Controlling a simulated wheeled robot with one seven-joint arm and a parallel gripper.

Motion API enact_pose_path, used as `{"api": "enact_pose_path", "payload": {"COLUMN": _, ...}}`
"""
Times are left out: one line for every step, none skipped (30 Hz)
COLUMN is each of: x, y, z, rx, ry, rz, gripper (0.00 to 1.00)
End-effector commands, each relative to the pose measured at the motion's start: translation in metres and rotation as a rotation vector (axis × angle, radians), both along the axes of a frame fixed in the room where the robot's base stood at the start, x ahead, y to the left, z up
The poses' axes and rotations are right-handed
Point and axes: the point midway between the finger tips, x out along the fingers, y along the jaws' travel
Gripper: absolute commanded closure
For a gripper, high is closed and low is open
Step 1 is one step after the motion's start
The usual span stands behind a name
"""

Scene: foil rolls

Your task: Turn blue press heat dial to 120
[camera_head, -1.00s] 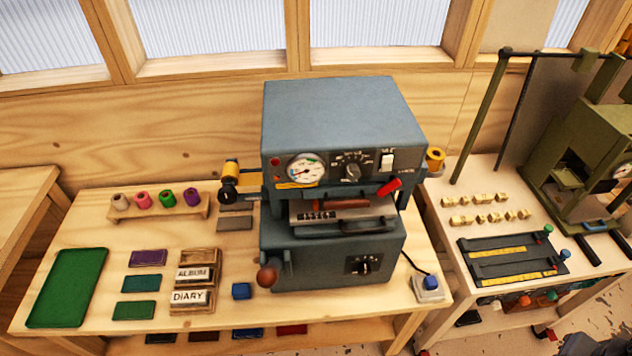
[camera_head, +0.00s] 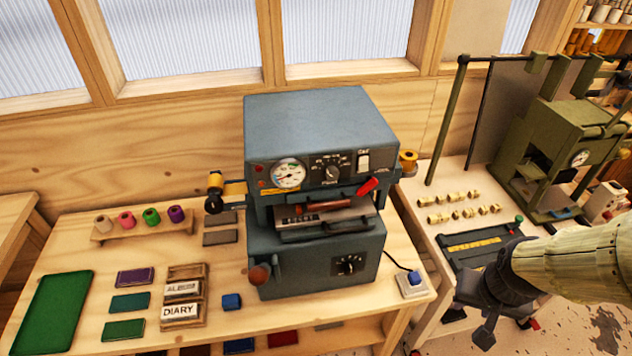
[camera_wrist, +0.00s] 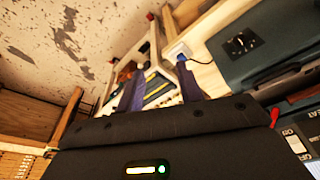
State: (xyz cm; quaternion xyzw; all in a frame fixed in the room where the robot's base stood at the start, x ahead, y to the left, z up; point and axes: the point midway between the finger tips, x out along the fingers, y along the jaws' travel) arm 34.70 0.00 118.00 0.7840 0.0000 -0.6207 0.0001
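The blue press (camera_head: 318,120) stands on the wooden bench, and part of it shows at the right of the wrist view (camera_wrist: 290,70). The upper front panel has a round gauge (camera_head: 288,174) and, right of it, a black dial (camera_head: 332,173) with white marks. A second black dial (camera_head: 350,265) is on the lower front; it also shows in the wrist view (camera_wrist: 243,42). The numbers are too small to read. My gripper (camera_head: 486,338) is at the lower right, in front of the right-hand table and apart from the press. Its two fingers (camera_wrist: 163,92) are spread with nothing held between them.
A red-tipped lever (camera_head: 368,186) and a bar handle stick out of the press front. A green press (camera_head: 560,150) stands on the right-hand table. Thread spools (camera_head: 150,217) and covers lie left.

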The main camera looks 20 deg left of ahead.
Motion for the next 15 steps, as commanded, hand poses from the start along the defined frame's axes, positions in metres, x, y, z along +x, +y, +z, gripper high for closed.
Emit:
{"api": "enact_pose_path", "payload": {"x": 0.0000, "y": -0.0001, "z": 0.0000, "rx": 0.000, "ry": 0.000, "rz": 0.000, "gripper": 0.64}}
{"api": "enact_pose_path", "payload": {"x": 0.0000, "y": -0.0001, "z": 0.0000, "rx": 0.000, "ry": 0.000, "rz": 0.000, "gripper": 0.64}}
{"api": "enact_pose_path", "payload": {"x": 0.0000, "y": -0.0001, "z": 0.0000, "rx": 0.000, "ry": 0.000, "rz": 0.000, "gripper": 0.64}}
{"api": "enact_pose_path", "payload": {"x": 0.0000, "y": -0.0001, "z": 0.0000, "rx": 0.000, "ry": 0.000, "rz": 0.000, "gripper": 0.64}}
{"api": "enact_pose_path", "payload": {"x": 0.0000, "y": -0.0001, "z": 0.0000, "rx": 0.000, "ry": 0.000, "rz": 0.000, "gripper": 0.64}}
{"api": "enact_pose_path", "payload": {"x": 0.0000, "y": -0.0001, "z": 0.0000, "rx": 0.000, "ry": 0.000, "rz": 0.000, "gripper": 0.64}}
{"api": "enact_pose_path", "payload": {"x": 0.0000, "y": -0.0001, "z": 0.0000, "rx": 0.000, "ry": 0.000, "rz": 0.000, "gripper": 0.64}}
{"api": "enact_pose_path", "payload": {"x": 0.0000, "y": -0.0001, "z": 0.0000, "rx": 0.000, "ry": 0.000, "rz": 0.000, "gripper": 0.64}}
{"api": "enact_pose_path", "payload": {"x": 0.0000, "y": -0.0001, "z": 0.0000, "rx": 0.000, "ry": 0.000, "rz": 0.000, "gripper": 0.64}}
{"api": "enact_pose_path", "payload": {"x": 0.0000, "y": -0.0001, "z": -0.0001, "rx": 0.000, "ry": 0.000, "rz": 0.000, "gripper": 0.58}}
{"api": "enact_pose_path", "payload": {"x": 0.0003, "y": 0.0001, "z": -0.0004, "rx": 0.000, "ry": -0.002, "rz": 0.000, "gripper": 0.52}}
{"api": "enact_pose_path", "payload": {"x": 0.0013, "y": 0.0010, "z": -0.0014, "rx": 0.000, "ry": -0.007, "rz": 0.003, "gripper": 0.48}}
{"api": "enact_pose_path", "payload": {"x": 0.0026, "y": 0.0022, "z": -0.0028, "rx": 0.001, "ry": -0.015, "rz": 0.006, "gripper": 0.48}}
{"api": "enact_pose_path", "payload": {"x": 0.0045, "y": 0.0039, "z": -0.0046, "rx": 0.001, "ry": -0.025, "rz": 0.012, "gripper": 0.48}}
{"api": "enact_pose_path", "payload": {"x": 0.0080, "y": 0.0072, "z": -0.0078, "rx": 0.002, "ry": -0.045, "rz": 0.021, "gripper": 0.48}}
